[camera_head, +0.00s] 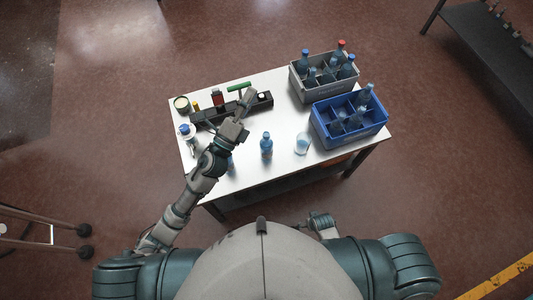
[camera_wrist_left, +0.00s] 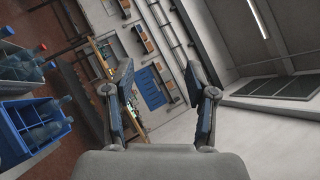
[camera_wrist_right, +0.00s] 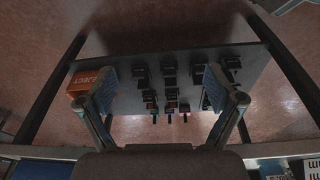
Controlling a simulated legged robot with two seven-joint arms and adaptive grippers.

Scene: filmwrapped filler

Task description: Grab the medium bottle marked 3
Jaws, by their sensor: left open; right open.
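A blue bottle (camera_head: 266,148) stands upright near the white table's front edge. Another bottle (camera_head: 231,166) is partly hidden behind my left arm, and a blue-topped bottle (camera_head: 187,131) stands at the table's left. I cannot read any number on them. My left gripper (camera_head: 248,97) is above the dark rack, beyond the front bottles; the left wrist view (camera_wrist_left: 158,75) shows it open and empty. My right gripper (camera_wrist_right: 158,88) is open and empty in its wrist view. In the head view, part of my right arm shows low, in front of the table.
A grey crate (camera_head: 296,87) and a blue crate (camera_head: 318,128) with bottles stand on the table's right. A clear beaker (camera_head: 302,144) is left of the blue crate. A dark rack (camera_head: 205,117) and a round tin (camera_head: 181,103) are at back left. The front middle has free room.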

